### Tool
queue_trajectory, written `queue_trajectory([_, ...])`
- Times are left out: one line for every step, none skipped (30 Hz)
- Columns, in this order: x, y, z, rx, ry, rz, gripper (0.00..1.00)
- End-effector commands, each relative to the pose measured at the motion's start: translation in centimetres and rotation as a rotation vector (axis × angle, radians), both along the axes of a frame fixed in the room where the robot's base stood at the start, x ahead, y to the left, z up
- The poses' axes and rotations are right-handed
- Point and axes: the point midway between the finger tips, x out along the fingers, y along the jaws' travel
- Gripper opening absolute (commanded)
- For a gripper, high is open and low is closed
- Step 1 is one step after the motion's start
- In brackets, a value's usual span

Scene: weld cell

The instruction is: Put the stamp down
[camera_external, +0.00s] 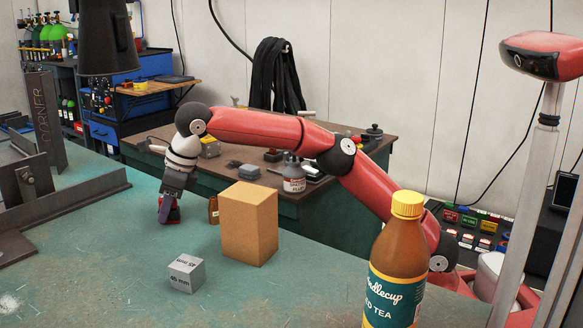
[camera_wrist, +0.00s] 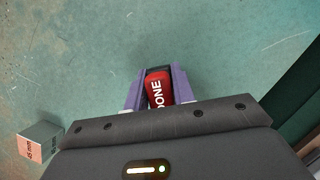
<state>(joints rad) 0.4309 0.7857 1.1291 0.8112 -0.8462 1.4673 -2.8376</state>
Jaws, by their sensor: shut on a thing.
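My gripper (camera_external: 168,212) points down over the green worktable (camera_external: 110,270) at the end of my red arm. It is shut on the stamp (camera_external: 174,215), which is red with a dark part. In the wrist view my gripper (camera_wrist: 159,92) has its purple fingers on both sides of the stamp (camera_wrist: 158,90), whose red face reads "DONE". The stamp's lower end is at or close to the tabletop; I cannot tell whether it touches.
A tan block (camera_external: 249,225) and a small brown bottle (camera_external: 213,209) stand right of my gripper. A tea bottle (camera_external: 395,265) stands at front right. Steel fixtures (camera_external: 30,180) are at left. Table between is clear.

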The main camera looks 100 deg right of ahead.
Motion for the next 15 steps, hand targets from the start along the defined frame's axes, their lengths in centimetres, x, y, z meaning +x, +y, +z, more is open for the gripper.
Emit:
queue_trajectory([-0.01,-0.02,0.00,0.000,-0.001,-0.001,0.02])
queue_trajectory([-0.01,-0.02,0.00,0.000,-0.001,-0.001,0.02])
queue_trajectory([0.00,-0.02,0.00,0.000,-0.001,-0.001,0.02])
queue_trajectory([0.00,-0.03,0.01,0.000,-0.001,-0.001,0.02])
queue_trajectory([0.00,-0.03,0.01,0.000,-0.001,-0.001,0.02])
queue_trajectory([0.00,-0.03,0.01,0.000,-0.001,-0.001,0.02])
queue_trajectory([0.00,-0.03,0.00,0.000,0.000,-0.001,0.02])
queue_trajectory([0.00,-0.03,-0.02,0.000,0.000,-0.001,0.02])
queue_trajectory([-0.01,-0.04,-0.12,-0.001,0.000,-0.001,0.02])
queue_trajectory([-0.02,-0.05,-0.22,-0.001,0.000,-0.001,0.02])
queue_trajectory([-0.02,-0.05,-0.32,-0.001,0.000,-0.001,0.02])
queue_trajectory([-0.02,-0.04,-0.29,0.001,0.000,-0.002,0.29])
queue_trajectory([-0.01,-0.04,-0.29,0.001,0.000,-0.002,0.33])
queue_trajectory([-0.01,-0.04,-0.29,0.001,0.000,-0.002,0.37])
queue_trajectory([0.00,-0.04,-0.28,0.001,0.000,-0.002,0.42])
